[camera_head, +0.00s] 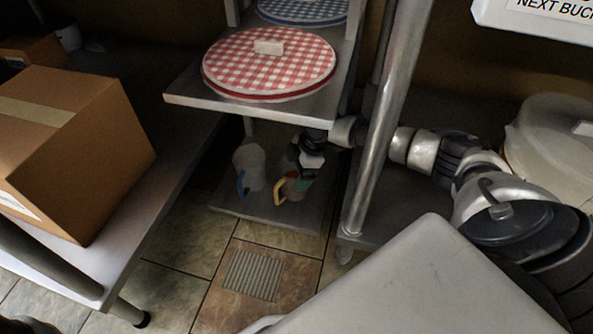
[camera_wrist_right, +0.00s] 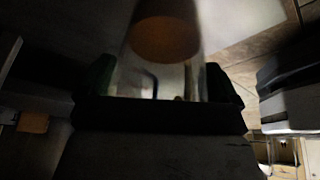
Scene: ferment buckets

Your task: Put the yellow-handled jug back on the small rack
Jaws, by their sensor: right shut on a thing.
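The yellow-handled jug (camera_head: 291,188) is upright, at the lower shelf of the small rack (camera_head: 262,216), with its yellow handle facing front left. I cannot tell whether its base touches the shelf. My right gripper (camera_head: 308,172) reaches in under the upper shelf and is shut on this jug. In the right wrist view, a pale, see-through jug body (camera_wrist_right: 165,75) with a brownish round patch sits between the dark fingers. A blue-handled jug (camera_head: 250,166) stands just left of it on the same shelf. My left gripper is not in view.
The upper shelf (camera_head: 190,93) holds a red-checked round lid (camera_head: 270,65) close above my gripper. A metal post (camera_head: 383,130) stands beside my right arm. A cardboard box (camera_head: 75,150) sits on the left table. Tiled floor (camera_head: 180,268) is clear in front.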

